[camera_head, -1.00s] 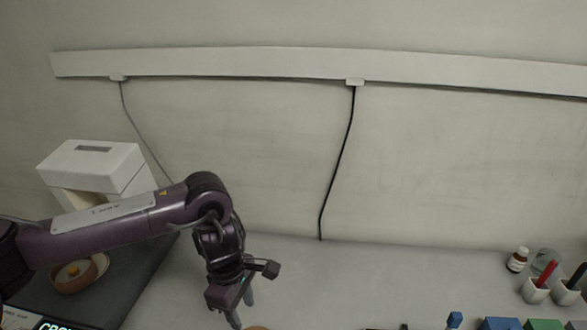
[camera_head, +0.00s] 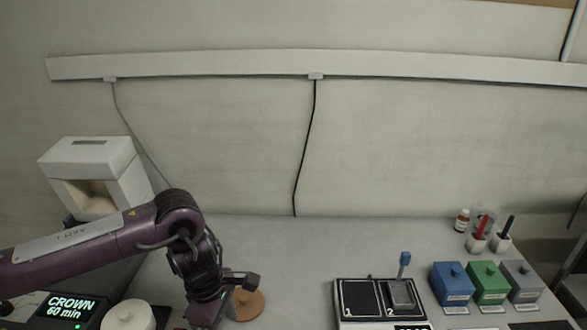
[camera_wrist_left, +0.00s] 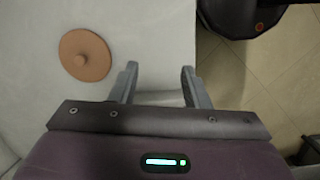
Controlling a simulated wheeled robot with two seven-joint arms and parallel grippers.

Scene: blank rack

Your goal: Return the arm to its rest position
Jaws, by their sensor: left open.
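My left arm reaches in from the left in the head view, bent downward at the wrist. My left gripper (camera_wrist_left: 160,70) is open and empty in the left wrist view, its two fingers apart over the pale bench edge. A round terracotta-coloured lid or disc with a central knob (camera_wrist_left: 85,55) lies on the bench to the left of the fingers, apart from them. In the head view this disc (camera_head: 248,303) is just right of the wrist, partly covered by it. The fingertips are hidden in the head view. My right gripper is not in view.
Blue (camera_head: 453,284), green (camera_head: 489,281) and grey (camera_head: 522,279) lidded boxes stand at right. A white furnace-like unit (camera_head: 95,150) and a "CROWN 60 min" display (camera_head: 70,308) are at left. The bench middle is clear.

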